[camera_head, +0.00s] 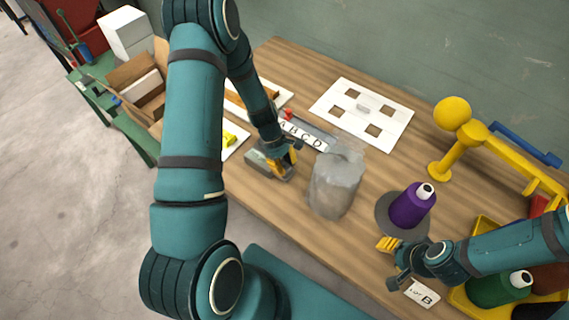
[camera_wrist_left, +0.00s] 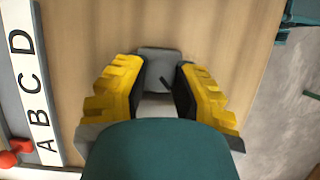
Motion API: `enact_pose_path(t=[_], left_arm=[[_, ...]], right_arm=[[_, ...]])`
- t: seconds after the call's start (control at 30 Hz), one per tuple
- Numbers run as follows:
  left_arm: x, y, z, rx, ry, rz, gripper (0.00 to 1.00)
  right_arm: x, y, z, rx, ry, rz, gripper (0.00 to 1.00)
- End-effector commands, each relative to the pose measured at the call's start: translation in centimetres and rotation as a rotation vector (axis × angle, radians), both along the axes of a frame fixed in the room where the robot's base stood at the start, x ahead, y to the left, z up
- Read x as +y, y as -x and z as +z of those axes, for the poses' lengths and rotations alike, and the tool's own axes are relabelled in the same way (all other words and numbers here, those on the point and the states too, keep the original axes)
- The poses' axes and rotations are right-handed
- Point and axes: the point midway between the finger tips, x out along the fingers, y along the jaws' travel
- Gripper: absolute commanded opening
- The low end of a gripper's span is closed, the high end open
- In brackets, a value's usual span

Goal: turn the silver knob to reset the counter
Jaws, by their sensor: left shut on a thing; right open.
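A small grey box (camera_head: 258,162), which looks like the counter, sits near the table's front edge. It also shows between the fingers in the left wrist view (camera_wrist_left: 158,62). My left gripper (camera_head: 287,162) is down at its right side. In the left wrist view my left gripper's yellow fingers (camera_wrist_left: 160,78) stand on either side of a pale grey part and are shut on it. This looks like the silver knob, mostly hidden by the fingers and the teal part in front. My right gripper (camera_head: 392,263) is open and empty near the front edge, by a card marked B.
An ABCD strip (camera_head: 300,133) lies behind. A yellow stand (camera_head: 440,165) and yellow tray (camera_head: 460,299) are at right. A white board (camera_head: 340,98) lies at the back.

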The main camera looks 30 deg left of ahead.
Motion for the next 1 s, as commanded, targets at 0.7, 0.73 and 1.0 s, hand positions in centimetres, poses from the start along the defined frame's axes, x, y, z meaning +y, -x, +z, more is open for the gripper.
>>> enact_pose_path(t=[0.7,0.73,1.0], left_arm=[[-0.1,0.0,-0.1,0.004,0.002,-0.163,0.63],[-0.1,0.0,-0.1,0.002,0.001,-0.162,0.63],[0.4,-0.2,1.0,-0.001,0.0,-0.162,0.63]], right_arm=[[0.0,0.0,-0.1,0.001,0.0,0.0,0.47],[0.0,0.0,-0.1,0.001,0.0,0.0,0.47],[0.0,0.0,-0.1,0.001,0.0,0.0,0.47]])
